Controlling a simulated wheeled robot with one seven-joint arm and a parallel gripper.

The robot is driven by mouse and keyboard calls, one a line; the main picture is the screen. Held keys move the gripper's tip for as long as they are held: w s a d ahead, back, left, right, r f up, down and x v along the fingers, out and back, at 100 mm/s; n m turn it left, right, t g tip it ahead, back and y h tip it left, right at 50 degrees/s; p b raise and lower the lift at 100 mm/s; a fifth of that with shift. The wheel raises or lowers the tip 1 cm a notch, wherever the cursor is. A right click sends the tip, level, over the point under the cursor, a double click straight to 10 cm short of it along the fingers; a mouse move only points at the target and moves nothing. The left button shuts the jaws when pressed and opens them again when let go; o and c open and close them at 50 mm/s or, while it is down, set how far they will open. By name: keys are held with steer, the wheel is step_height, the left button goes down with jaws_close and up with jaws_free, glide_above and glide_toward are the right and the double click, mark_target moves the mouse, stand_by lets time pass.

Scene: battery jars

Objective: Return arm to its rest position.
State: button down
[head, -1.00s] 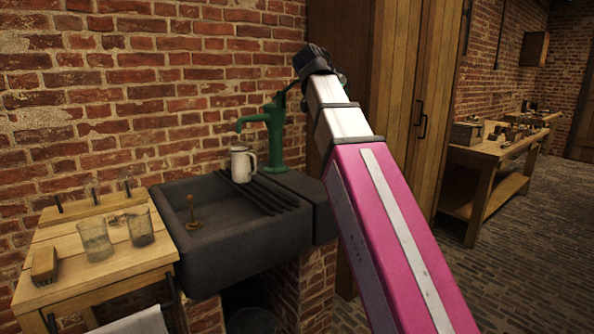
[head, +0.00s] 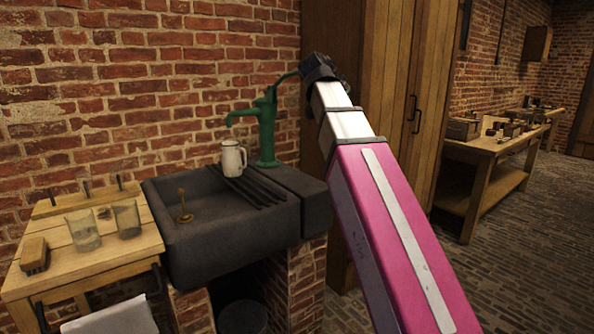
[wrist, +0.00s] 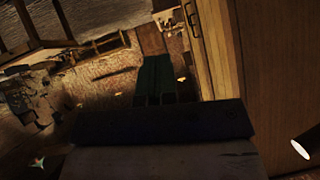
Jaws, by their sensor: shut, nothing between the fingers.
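My arm rises through the right half of the head view, with its dark wrist end (head: 318,68) in front of the wooden cupboard. In the wrist view my gripper (wrist: 155,62) shows as two dark green fingers side by side. They are shut with nothing between them. The gripper is clear of the counter and the sink in the head view. Its fingers cannot be made out there.
Two glass jars (head: 83,232) (head: 126,218) and a brush (head: 34,254) stand on a wooden stand left of the dark sink (head: 215,245). A white jug (head: 233,160) and green pump (head: 265,130) stand behind. The cupboard (head: 405,100) is close to my arm. A workbench (head: 485,150) stands right.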

step_height(320, 180, down, 35)
steer(key=d+n+g+y, duration=0.3)
steer(key=n+g+y, duration=0.1)
steer(key=n, duration=0.3)
steer(key=s+f+n+g+y, duration=0.1)
steer(key=s+f, duration=0.3)
steer(key=f, duration=0.5)
steer(key=s+d+f+n+g+y, duration=0.1)
steer(key=s+f, duration=0.4)
steer(key=f, duration=0.4)
steer(key=s+f+n+g+y, duration=0.1)
steer(key=s+f+n+y, duration=0.1)
steer(key=s+f, duration=0.3)
step_height(320, 180, down, 4)
steer(key=shift+d+f+g, duration=0.1)
steer(key=shift+d+g, duration=0.05)
steer(key=shift+g, duration=0.25)
